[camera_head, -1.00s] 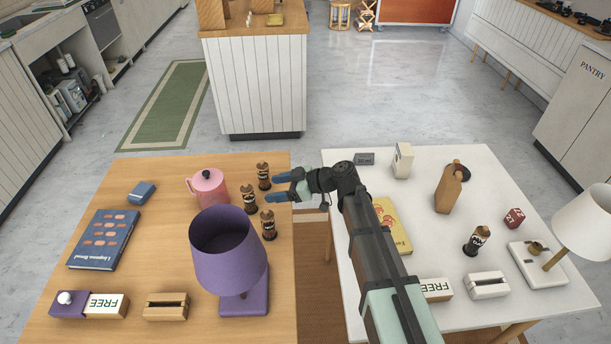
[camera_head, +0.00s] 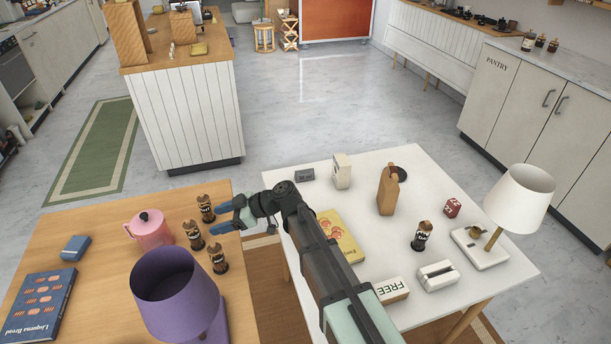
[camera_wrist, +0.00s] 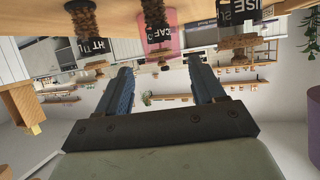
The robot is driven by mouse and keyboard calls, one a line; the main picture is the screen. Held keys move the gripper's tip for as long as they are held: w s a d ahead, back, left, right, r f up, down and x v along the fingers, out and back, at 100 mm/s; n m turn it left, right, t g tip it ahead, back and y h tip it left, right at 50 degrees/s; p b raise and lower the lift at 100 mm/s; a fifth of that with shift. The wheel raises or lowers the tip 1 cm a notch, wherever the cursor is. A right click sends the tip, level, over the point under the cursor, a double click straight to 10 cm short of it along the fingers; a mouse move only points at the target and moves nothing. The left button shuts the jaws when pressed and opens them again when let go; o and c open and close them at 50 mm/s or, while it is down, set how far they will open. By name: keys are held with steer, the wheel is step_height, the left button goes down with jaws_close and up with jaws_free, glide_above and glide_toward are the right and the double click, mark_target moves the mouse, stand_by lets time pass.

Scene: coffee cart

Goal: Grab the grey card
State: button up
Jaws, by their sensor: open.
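A small dark grey card-like block with pale marking (camera_head: 304,175) lies on the white table (camera_head: 440,195), near its far left corner. It is the only grey card-like thing that I make out, and its marking is too small to read. My gripper (camera_head: 219,218) is open and empty. It is over the gap at the right edge of the wooden table, left of and nearer than the grey block. In the wrist view my two blue fingers (camera_wrist: 160,72) stand apart with nothing between them. I cannot make out the grey block there.
Several dark jars (camera_head: 193,235) stand just left of my fingers, beside a pink pot (camera_head: 152,231). A purple lamp (camera_head: 165,285) is nearer. A white carton (camera_head: 342,172) stands right of the grey block; a yellow book (camera_head: 340,236) lies nearer.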

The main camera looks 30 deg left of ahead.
steer(key=shift+c, duration=0.6)
steer(key=w+r+t, duration=0.2)
steer(key=w+r, duration=0.4)
steer(key=w, duration=0.5)
steer(key=n+t+h, duration=0.2)
steer(key=t+h, duration=0.3)
steer(key=h, duration=0.6)
glide_above(305, 172)
steer(key=f, duration=1.4)
steer(key=shift+w+a+f, duration=0.1)
steer(key=shift+a+f, duration=0.1)
